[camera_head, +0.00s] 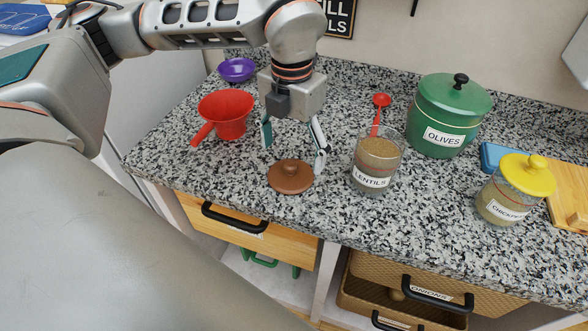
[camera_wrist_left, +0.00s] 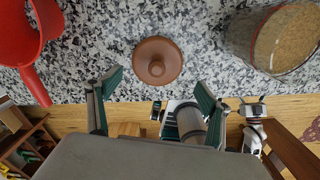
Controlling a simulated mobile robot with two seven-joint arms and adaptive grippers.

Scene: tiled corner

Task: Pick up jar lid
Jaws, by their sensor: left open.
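The brown jar lid (camera_head: 290,176) lies flat on the granite counter near its front edge, with its round knob facing up. It also shows in the left wrist view (camera_wrist_left: 158,60), ahead of and between the spread fingers. My left gripper (camera_head: 293,148) is open and empty, pointing down above and slightly behind the lid in the head view. Its fingers look apart from the lid. An open glass jar labelled LENTILS (camera_head: 376,163) stands just right of the lid, with a red scoop (camera_head: 380,107) at its back.
A red funnel-like cup (camera_head: 226,112) and a purple bowl (camera_head: 237,69) stand to the left. A green OLIVES jar (camera_head: 449,115) and a yellow-lidded glass jar (camera_head: 510,190) stand to the right, near a wooden board (camera_head: 569,205).

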